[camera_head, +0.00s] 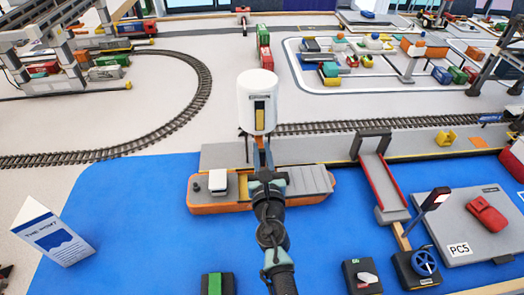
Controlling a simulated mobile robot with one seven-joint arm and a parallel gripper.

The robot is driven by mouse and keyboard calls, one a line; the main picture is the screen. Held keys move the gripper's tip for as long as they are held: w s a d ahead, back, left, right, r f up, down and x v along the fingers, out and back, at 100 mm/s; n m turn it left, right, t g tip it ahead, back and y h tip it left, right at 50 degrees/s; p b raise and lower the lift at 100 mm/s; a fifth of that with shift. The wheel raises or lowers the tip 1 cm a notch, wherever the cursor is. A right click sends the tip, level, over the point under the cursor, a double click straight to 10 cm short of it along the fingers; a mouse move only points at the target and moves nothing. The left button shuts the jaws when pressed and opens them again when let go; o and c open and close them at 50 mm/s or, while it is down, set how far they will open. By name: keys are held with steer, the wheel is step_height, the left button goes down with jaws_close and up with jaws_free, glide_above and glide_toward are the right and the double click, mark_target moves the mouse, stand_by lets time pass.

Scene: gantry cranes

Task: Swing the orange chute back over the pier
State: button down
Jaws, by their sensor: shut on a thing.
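A white silo (257,98) with a dark and yellow slot stands in the middle, at the pier (222,155). Below it, a narrow orange-brown piece, which looks like the chute (261,143), points down toward the ship (305,183). My gripper (263,168) is at the lower end of this piece, shut on it, over the ship's deck. My own wrist and fingers hide most of the chute and the contact itself.
A grey ramp with red sides (379,182) stands right of the ship, near a grey barge (470,228) with a red car. A blue handwheel (424,262) and a lever box (362,277) stand in front. Railway track (390,124) runs behind the pier. Blue water (130,205) lies open at left.

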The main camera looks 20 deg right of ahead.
steer(key=shift+d+f, duration=0.1)
steer(key=shift+d, duration=0.05)
steer(key=shift+s+d+n+y+b, duration=0.15)
steer(key=shift+d+n+y+b, duration=0.25)
steer(key=shift+y+b, duration=0.25)
steer(key=d+n+y+b, duration=0.2)
steer(key=y+b, duration=0.1)
steer(key=b, duration=0.1)
steer(key=d+n+y+b, duration=0.2)
steer(key=y+b, duration=0.1)
steer(key=b, duration=0.1)
steer(key=shift+f+y, duration=0.15)
steer(key=shift+y, duration=0.1)
steer(key=shift+d+r+n+y+b, duration=0.2)
steer(key=shift+d+n+y+b, duration=0.2)
steer(key=shift+n+y+b, duration=0.35)
steer(key=shift+r, duration=0.1)
steer(key=c, duration=0.8)
jaws_free()
